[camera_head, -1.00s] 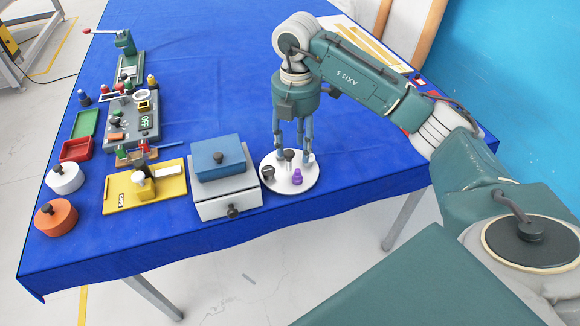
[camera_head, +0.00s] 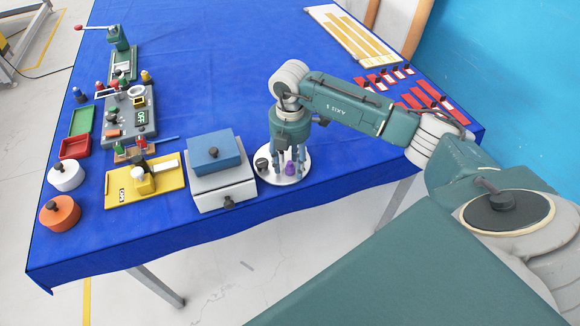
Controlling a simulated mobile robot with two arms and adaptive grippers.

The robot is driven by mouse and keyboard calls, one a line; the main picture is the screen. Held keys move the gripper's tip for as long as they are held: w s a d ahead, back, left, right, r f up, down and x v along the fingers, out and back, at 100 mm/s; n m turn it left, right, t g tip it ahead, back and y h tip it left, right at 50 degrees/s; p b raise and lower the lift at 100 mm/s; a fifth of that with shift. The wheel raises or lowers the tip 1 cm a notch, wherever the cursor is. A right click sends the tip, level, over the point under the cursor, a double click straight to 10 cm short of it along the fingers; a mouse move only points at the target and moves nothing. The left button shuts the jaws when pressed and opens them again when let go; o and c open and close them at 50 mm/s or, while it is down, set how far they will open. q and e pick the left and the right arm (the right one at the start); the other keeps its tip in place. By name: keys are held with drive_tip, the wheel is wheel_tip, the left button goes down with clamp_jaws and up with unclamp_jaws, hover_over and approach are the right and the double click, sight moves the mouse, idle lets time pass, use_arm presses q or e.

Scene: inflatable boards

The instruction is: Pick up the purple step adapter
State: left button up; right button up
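The purple step adapter (camera_head: 291,168) stands on the round white plate (camera_head: 289,178), toward the plate's front. My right gripper (camera_head: 288,168) points down over the plate, its fingers spread apart around or just behind the adapter. I cannot tell whether any finger touches it. A dark grey adapter (camera_head: 262,164) stands at the plate's left edge. Other pieces on the plate are mostly hidden by the fingers. My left gripper is not in view.
A grey box with a blue drawer-like top (camera_head: 215,153) stands just left of the plate. A yellow board (camera_head: 146,183) lies farther left. Red blocks (camera_head: 420,96) lie at the back right. The blue table's front edge is close to the plate.

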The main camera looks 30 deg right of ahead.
drive_tip(key=c, duration=0.8)
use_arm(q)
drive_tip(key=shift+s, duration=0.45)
use_arm(e)
drive_tip(key=shift+c, duration=0.6)
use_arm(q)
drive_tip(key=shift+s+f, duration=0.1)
